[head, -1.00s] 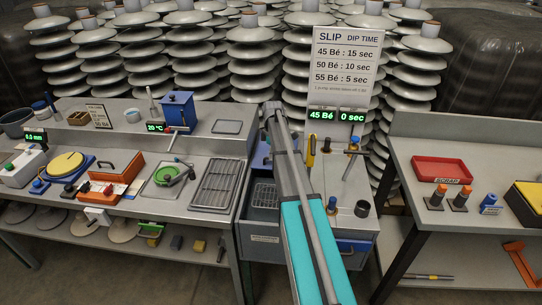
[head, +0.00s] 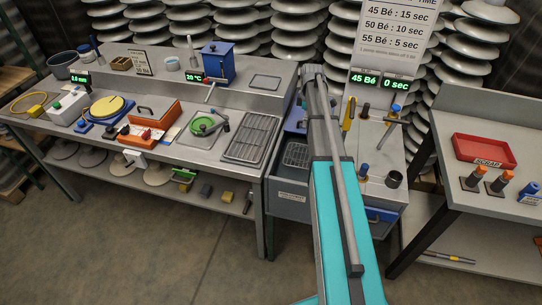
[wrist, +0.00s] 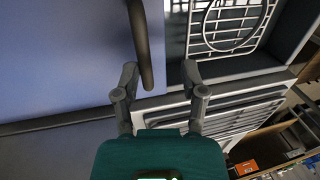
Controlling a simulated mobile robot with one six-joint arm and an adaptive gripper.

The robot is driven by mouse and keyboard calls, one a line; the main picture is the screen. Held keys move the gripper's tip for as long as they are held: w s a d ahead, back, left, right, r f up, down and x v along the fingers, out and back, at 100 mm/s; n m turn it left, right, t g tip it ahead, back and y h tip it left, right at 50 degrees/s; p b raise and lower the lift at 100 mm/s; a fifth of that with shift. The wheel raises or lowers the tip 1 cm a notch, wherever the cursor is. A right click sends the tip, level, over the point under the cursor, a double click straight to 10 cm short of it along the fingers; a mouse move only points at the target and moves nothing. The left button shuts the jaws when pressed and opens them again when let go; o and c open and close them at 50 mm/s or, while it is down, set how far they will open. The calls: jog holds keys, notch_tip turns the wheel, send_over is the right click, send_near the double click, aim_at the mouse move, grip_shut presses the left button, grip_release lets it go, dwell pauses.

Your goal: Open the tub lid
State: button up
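The tub (head: 290,205) is a grey box in the middle of the bench, partly hidden by my arm in the head view. Its blue lid (head: 294,119) shows beside my arm. In the wrist view the smooth blue-grey lid (wrist: 60,60) fills the left, and a dark bar handle (wrist: 144,40) stands out from it. An opening with a wire rack (wrist: 232,38) shows to the right of the lid. My gripper (wrist: 160,73) is open. The handle's near end lies between its fingertips in the picture, closer to the left one; contact is not clear. The head view hides my gripper.
A pale slatted rack (wrist: 230,115) lies right below the opening in the wrist view. On the bench, a yellow-handled tool (head: 348,112) and a dark cup (head: 393,179) stand right of my arm. A drain grid (head: 252,138) lies to the left.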

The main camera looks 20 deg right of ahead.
jog(key=s+a, duration=0.1)
jog(key=s, duration=0.1)
jog(key=s+a, duration=0.3)
jog(key=s, duration=0.1)
jog(key=shift+s+a, duration=0.15)
jog(key=shift+s, duration=0.15)
jog(key=shift+w+r+p, duration=0.35)
jog(key=shift+r+p, duration=0.25)
jog(key=shift+r, duration=0.05)
notch_tip(320, 180, up, 12)
jog(key=w+d+p, duration=0.2)
jog(key=p, duration=1)
jog(key=shift+s+a+f+m+t+h+b, duration=0.2)
jog(key=shift+s+a+f+m+b, duration=1.7)
jog(key=shift+a, duration=1.1)
jog(key=shift+s+a+f+m+t+h+b, duration=0.2)
jog(key=shift+s+a+f+m+b, duration=1.05)
jog(key=shift+s+a, duration=1.5)
jog(key=shift+s+a+f+m+t+h+b, duration=0.15)
jog(key=shift+s+a+f+m+b, duration=1)
jog(key=shift+s+a+f+b, duration=1.45)
jog(key=shift+w+a+r+p, duration=0.6)
jog(key=shift+w+a+p, duration=0.1)
jog(key=shift+p, duration=0.1)
jog(key=s+a+m, duration=0.2)
jog(key=s+a, duration=0.2)
jog(key=shift+s+m+t, duration=0.25)
jog(key=shift+m+t, duration=0.05)
jog(key=shift+t, duration=0.05)
